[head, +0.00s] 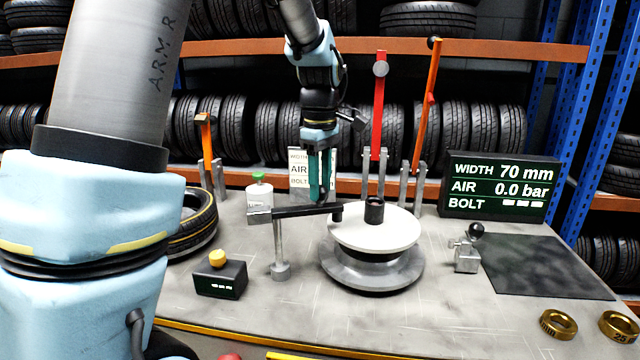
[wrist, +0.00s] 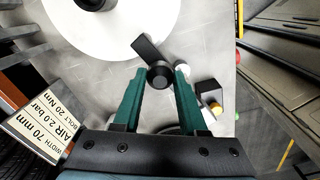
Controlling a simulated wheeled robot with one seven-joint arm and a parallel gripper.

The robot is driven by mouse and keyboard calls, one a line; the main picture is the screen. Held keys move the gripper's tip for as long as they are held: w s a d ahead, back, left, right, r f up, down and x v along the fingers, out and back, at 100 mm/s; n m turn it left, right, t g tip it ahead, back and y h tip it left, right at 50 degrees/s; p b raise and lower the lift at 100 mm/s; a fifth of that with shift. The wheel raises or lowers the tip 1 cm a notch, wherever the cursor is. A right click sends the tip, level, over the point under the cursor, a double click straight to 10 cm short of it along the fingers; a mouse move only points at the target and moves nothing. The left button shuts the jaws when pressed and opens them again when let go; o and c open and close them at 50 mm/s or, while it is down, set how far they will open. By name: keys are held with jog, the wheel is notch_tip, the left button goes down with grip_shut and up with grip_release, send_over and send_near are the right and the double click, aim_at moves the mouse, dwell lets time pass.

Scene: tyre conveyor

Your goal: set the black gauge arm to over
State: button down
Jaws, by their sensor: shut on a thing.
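The black gauge arm (head: 305,211) runs level from the head of a grey post (head: 280,250) toward the white disc (head: 360,232) on the round metal stand. Its free end overlaps the disc's left edge in the head view. My gripper (head: 321,198) points down at the arm. In the wrist view, my gripper (wrist: 159,78) has its green fingers on either side of the arm's round black knob (wrist: 160,75), shut on it. The arm's flat black bar (wrist: 146,47) reaches to the disc's edge there. The arm's height above the disc is hard to judge.
A black box with a yellow button (head: 218,260) stands left of the post. A tyre (head: 190,222) lies behind it. The display (head: 500,187) reads width 70 mm, air 0.0 bar. Red (head: 379,105) and orange (head: 428,110) levers stand behind the disc. A dark mat (head: 545,265) lies right.

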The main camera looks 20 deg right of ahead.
jog(key=shift+c, duration=2.2)
grip_release()
notch_tip(320, 180, up, 11)
jog(key=b, duration=0.2)
jog(key=shift+f, duration=0.1)
